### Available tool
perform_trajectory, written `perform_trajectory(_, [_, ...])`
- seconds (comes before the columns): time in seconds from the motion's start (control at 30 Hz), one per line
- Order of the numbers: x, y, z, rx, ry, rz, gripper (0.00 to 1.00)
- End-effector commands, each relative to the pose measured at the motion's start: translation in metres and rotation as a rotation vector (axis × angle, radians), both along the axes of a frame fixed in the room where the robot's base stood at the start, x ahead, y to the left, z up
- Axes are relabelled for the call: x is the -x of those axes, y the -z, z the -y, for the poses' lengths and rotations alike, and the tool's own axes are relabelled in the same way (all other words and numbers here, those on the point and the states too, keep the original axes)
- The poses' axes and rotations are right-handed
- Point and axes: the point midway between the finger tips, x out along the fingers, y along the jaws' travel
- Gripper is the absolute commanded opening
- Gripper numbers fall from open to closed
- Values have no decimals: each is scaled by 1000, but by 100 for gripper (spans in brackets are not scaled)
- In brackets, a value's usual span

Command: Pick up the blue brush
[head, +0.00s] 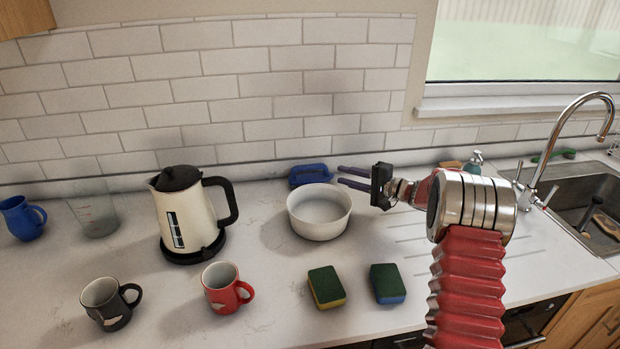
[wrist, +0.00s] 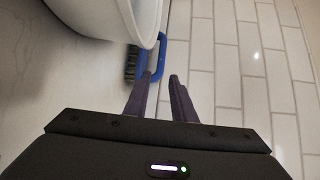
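The blue brush (head: 309,174) lies on the counter behind the white bowl (head: 320,226), against the tiled wall. In the wrist view the blue brush (wrist: 150,62) shows its blue handle loop and dark bristles, partly hidden by the bowl (wrist: 125,22). My gripper (head: 340,175) is open and empty, just right of the brush in the head view, with its fingers pointing left at it. In the wrist view my gripper (wrist: 161,77) has a gap between its fingertips, and the brush is just beyond them. I cannot tell whether they touch it.
A cream kettle (head: 187,220) stands left of the bowl. Two sponges (head: 326,287) (head: 388,284), a red mug (head: 226,288) and a black mug (head: 108,303) are in front. A blue mug (head: 20,218) and clear beaker (head: 95,214) are far left. The sink (head: 602,178) is right.

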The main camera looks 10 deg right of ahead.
Motion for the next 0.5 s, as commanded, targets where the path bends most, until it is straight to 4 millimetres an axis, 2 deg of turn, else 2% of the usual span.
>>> perform_trajectory(0.33, [-2, 0, -3, 0, -2, 1, 23])
perform_trajectory(0.5, [-13, 2, -14, 1, -3, 0, 23])
